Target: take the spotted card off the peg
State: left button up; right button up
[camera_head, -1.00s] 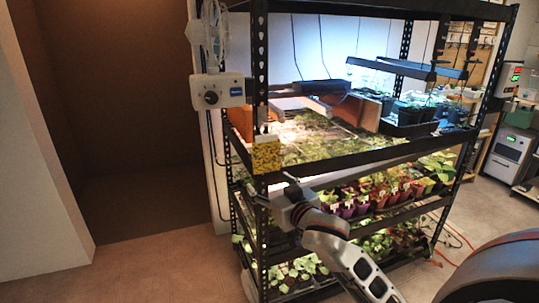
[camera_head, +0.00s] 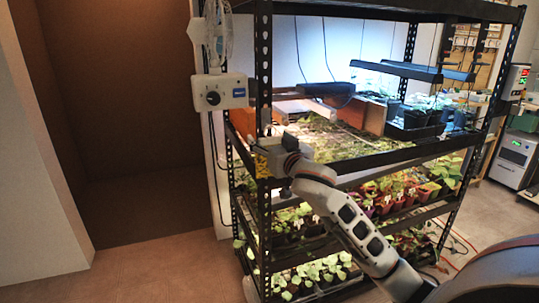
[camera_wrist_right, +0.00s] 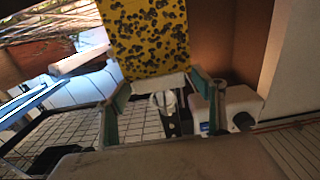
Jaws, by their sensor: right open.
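The spotted card (camera_head: 261,164) is yellow with black spots and hangs at the rack's front left post, partly hidden behind my right gripper (camera_head: 266,151) in the head view. In the wrist view the card (camera_wrist_right: 150,35) fills the upper middle, its near edge close to the fingertips. My right gripper (camera_wrist_right: 159,80) is open there, one finger towards each side of that edge. I see no finger closed on the card. The peg cannot be made out. My left gripper is not in view.
The black rack post (camera_head: 263,60) rises beside the gripper. A white control box (camera_head: 219,92) with a fan (camera_head: 217,35) is mounted left of it. Shelves hold seedling trays and potted plants (camera_head: 385,195). Open floor (camera_head: 170,270) lies to the left.

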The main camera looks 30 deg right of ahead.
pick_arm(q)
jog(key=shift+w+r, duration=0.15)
pick_arm(e)
jog(key=c, duration=0.9)
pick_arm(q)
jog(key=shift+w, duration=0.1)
pick_arm(e)
jog(key=shift+o, duration=0.2)
jog(key=shift+r, duration=0.15)
